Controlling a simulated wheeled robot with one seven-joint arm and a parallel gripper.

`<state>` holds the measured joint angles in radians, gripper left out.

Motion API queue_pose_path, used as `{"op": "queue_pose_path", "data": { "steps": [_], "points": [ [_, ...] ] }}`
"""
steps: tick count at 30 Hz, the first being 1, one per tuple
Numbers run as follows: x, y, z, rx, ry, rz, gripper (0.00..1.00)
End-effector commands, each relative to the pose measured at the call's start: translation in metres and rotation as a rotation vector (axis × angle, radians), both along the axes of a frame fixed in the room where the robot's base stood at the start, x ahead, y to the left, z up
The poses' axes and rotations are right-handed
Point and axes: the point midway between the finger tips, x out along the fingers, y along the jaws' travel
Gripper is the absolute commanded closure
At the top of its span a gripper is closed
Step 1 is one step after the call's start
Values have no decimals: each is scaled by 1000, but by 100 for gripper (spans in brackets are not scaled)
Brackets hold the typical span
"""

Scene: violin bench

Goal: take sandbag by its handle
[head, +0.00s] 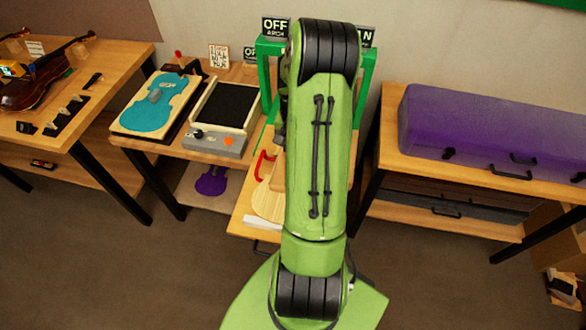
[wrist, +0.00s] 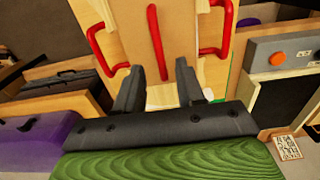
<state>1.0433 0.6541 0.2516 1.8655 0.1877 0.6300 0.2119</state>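A tan block that looks like the sandbag (wrist: 180,22) is at the top middle of the wrist view. A long red handle (wrist: 155,35) stands on it, running nearly up and down the picture. My gripper (wrist: 159,66) is open, with one black finger on each side of the handle's lower end. I cannot tell whether the fingers reach around the handle or stay above it, and I see no contact. In the head view my green arm hides the gripper and most of the sandbag.
Red side handles (wrist: 100,40) and (wrist: 222,30) flank the block; one also shows in the head view (head: 262,165). A green frame (head: 268,75) rises behind. A purple case (head: 490,130) lies on the right table. A grey box with an orange button (head: 217,142) stands left.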

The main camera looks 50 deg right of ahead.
Motion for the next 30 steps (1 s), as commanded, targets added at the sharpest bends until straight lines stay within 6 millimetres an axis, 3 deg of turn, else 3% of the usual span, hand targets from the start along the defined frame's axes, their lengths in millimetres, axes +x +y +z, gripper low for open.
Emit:
{"op": "queue_pose_path", "data": {
  "steps": [12,19,27,30],
  "points": [
    [-2,4,-62,1,0,0,62],
    [-2,3,-65,-2,-1,1,62],
    [-2,3,-65,-2,-1,1,100],
    [-2,3,-65,-2,-1,1,100]
  ]
}}
